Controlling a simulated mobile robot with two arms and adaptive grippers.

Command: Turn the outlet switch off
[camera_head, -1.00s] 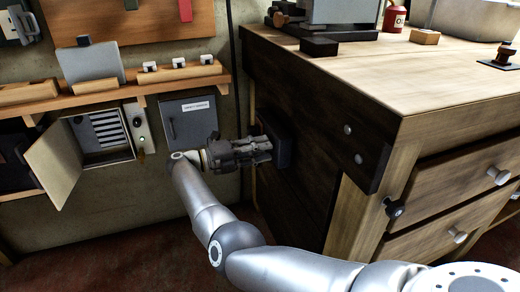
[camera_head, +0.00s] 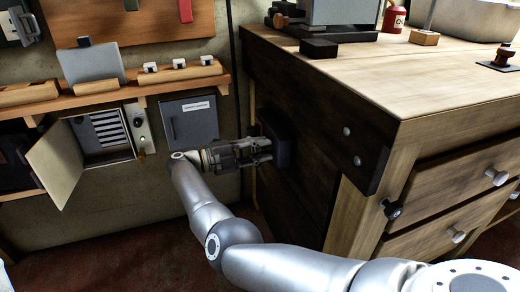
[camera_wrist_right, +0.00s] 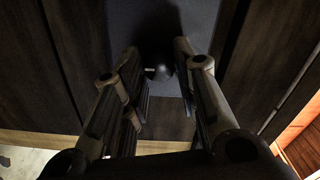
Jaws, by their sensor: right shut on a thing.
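The outlet switch is a dark plate (camera_head: 278,150) on the side of the wooden workbench. In the right wrist view, the plate (camera_wrist_right: 205,25) carries a round dark knob (camera_wrist_right: 157,72) with a small pale mark on its left. My right gripper (camera_head: 268,150) reaches the plate from the left. In the wrist view, its fingers (camera_wrist_right: 160,70) stand on both sides of the knob, and the gripper is shut on it. The fingers hide part of the plate in the head view. My left gripper is not in view.
The workbench (camera_head: 430,75) fills the right, with drawers in front. On the wall at left, an open metal box (camera_head: 60,165) and a closed grey box (camera_head: 190,122) sit under a wooden shelf (camera_head: 130,92). The reddish floor (camera_head: 120,255) is clear below.

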